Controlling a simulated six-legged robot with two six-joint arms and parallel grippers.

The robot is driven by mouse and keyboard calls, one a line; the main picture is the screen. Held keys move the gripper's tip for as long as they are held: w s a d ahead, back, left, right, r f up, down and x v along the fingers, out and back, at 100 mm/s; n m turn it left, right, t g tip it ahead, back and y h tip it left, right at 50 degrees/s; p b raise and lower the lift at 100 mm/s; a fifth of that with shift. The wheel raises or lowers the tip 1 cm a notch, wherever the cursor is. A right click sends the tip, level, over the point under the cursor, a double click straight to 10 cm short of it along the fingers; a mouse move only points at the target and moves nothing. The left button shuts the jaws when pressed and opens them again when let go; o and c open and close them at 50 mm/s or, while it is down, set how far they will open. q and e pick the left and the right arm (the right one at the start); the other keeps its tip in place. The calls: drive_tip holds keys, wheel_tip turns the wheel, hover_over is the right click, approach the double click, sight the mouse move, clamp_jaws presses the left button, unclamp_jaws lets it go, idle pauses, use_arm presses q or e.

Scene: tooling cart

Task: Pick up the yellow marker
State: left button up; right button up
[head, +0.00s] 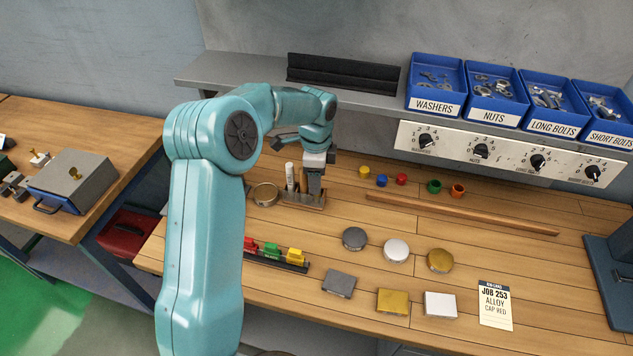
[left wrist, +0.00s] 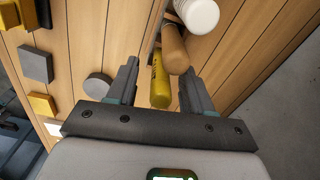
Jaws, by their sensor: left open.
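The yellow marker (left wrist: 160,85) shows in the left wrist view between the two fingers of my left gripper (left wrist: 159,70). The fingers stand apart on either side of it, with a visible gap on the left; whether the right finger touches it I cannot tell. In the head view my left gripper (head: 314,183) points down over the right end of a small wooden holder (head: 290,203) and hides the yellow marker. A tan, wood-coloured piece (left wrist: 174,48) and a white marker (left wrist: 198,13) stand beside it in a row. The white marker also shows in the head view (head: 290,176).
A round tin (head: 265,194) stands left of the holder. Several coloured caps (head: 382,180) and a long wooden strip (head: 460,214) lie to the right. Discs (head: 396,250) and square blocks (head: 392,301) lie in front. A grey shelf edge (head: 230,82) runs behind.

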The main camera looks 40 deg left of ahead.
use_arm(q)
wheel_tip(320, 180, down, 2)
drive_tip(key=shift+w+d+f, duration=0.1)
drive_tip(key=shift+w+f, duration=0.05)
drive_tip(key=shift+c, duration=0.3)
clamp_jaws()
wheel_tip(320, 180, up, 20)
idle(0.4)
